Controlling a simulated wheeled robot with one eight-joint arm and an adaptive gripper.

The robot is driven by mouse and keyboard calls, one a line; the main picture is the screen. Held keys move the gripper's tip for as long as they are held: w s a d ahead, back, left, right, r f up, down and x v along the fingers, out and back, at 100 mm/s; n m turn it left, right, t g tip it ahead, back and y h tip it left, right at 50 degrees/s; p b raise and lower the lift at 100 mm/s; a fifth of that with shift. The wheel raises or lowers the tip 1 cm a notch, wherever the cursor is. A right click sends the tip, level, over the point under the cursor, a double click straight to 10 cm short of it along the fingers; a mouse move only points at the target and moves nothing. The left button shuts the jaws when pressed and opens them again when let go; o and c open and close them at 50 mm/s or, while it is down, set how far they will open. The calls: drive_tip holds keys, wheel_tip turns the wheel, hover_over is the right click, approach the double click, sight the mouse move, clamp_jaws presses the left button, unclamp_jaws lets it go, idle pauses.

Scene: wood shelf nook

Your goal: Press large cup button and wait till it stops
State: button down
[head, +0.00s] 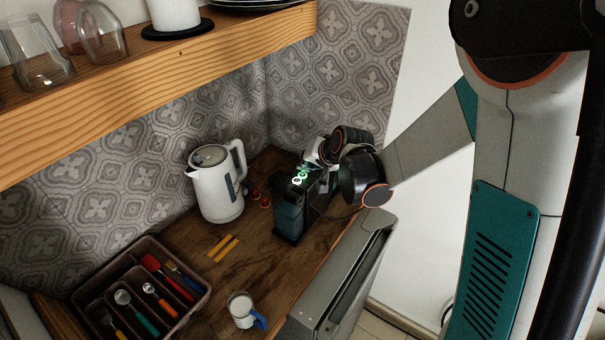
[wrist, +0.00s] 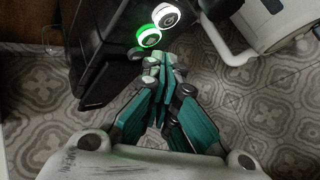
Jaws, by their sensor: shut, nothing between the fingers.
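The black coffee machine (head: 291,218) stands on the wooden counter. Its lit round buttons (head: 300,176) are on top, glowing green and white. In the wrist view the machine (wrist: 112,45) is at the upper left, with a green-ringed button (wrist: 147,37) and a white-lit button (wrist: 166,15). I cannot tell which is the large cup button. My gripper (wrist: 163,62) is shut and empty, its fingertips just below the green-ringed button in the picture. Contact cannot be told. In the head view my gripper (head: 316,158) is by the machine's top, partly hidden by my wrist.
A white kettle (head: 214,190) stands left of the machine, with small red-brown capsules (head: 260,198) between them. A white mug (head: 242,309) with a blue handle is at the front. A cutlery tray (head: 193,310) is at the left. A wooden shelf (head: 150,85) hangs above.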

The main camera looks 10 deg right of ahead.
sight(306, 174)
drive_tip(key=shift+r+p, duration=1.65)
drive_tip(key=shift+r, duration=0.9)
drive_tip(key=s+d+f+n+h+b, duration=0.1)
drive_tip(key=s+b, duration=0.6)
drive_tip(key=s, duration=0.8)
drive_tip(key=s+d+f+n+g+h+b, duration=0.1)
drive_tip(key=s+d+b, duration=0.4)
drive_tip(key=s, duration=1)
wheel_tip(306, 174, down, 2)
drive_tip(key=n+h+b, duration=0.1)
drive_tip(key=n+b, duration=0.1)
drive_tip(key=shift+s+d+f+n+g+b, duration=0.2)
drive_tip(key=shift+s+n+g+b, duration=0.1)
drive_tip(key=shift+n+b, duration=0.1)
idle(1.7)
